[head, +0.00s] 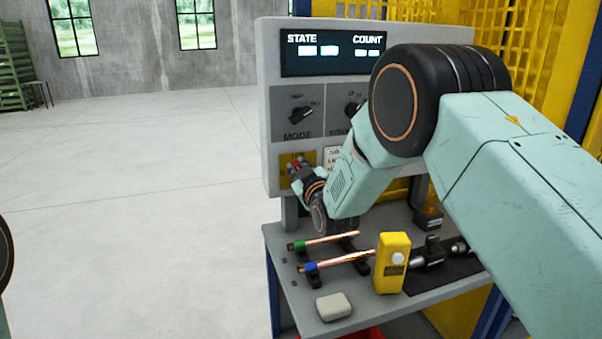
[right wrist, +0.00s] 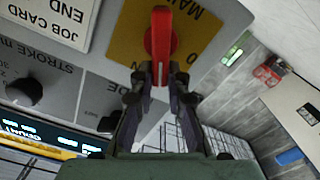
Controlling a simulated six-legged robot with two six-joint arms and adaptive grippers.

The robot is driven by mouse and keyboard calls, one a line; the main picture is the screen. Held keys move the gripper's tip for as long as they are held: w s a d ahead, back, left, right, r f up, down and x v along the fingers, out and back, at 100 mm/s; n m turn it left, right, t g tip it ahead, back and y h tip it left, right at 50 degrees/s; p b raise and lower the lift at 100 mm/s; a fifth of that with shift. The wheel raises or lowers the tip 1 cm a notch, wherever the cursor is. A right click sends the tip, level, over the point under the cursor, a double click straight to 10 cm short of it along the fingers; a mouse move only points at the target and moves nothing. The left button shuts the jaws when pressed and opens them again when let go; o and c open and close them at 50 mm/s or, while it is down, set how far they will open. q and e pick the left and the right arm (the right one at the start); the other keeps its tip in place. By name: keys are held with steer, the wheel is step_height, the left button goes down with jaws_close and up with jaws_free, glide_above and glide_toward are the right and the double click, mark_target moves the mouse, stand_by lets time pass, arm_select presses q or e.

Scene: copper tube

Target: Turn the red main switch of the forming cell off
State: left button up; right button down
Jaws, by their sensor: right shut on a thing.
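The red main switch (right wrist: 161,40) sits on a yellow plate (right wrist: 192,42) on the grey control panel. In the right wrist view, its red handle lies in line with the fingers. My right gripper (right wrist: 160,85) is shut on the handle's near end, one finger on each side. In the head view, the right gripper (head: 299,170) is at the panel's lower left, in front of the yellow plate (head: 285,165), and mostly hides the switch. My left gripper is in neither view.
The panel's display (head: 335,52) and MODE knob (head: 301,115) are above the switch. Below, a grey bench (head: 290,290) bears copper tubes (head: 345,260), a yellow box (head: 391,262) and a pale block (head: 333,306). Open floor (head: 130,200) lies to the left.

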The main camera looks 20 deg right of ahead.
steer(key=shift+w+a+f+n+b, duration=0.1)
steer(key=shift+a+f+n+b, duration=0.2)
steer(key=shift+n+b, duration=1.2)
steer(key=shift+s+a+f+n+b, duration=0.15)
steer(key=shift+f+n+b, duration=0.25)
steer(key=shift+n, duration=2.15)
steer(key=shift+w+a+f+n+b, duration=0.2)
steer(key=shift+n+b, duration=0.8)
steer(key=shift+n, duration=1.05)
steer(key=c, duration=1.7)
jaws_free()
steer(key=shift+c, duration=0.2)
steer(key=o, duration=0.4)
steer(key=shift+w+f, duration=0.15)
steer(key=shift+f, duration=0.2)
steer(key=shift+s+a, duration=0.1)
steer(key=shift+s, duration=0.25)
steer(key=s, duration=1.1)
steer(key=shift+s+d, duration=0.25)
steer(key=shift+s, duration=0.15)
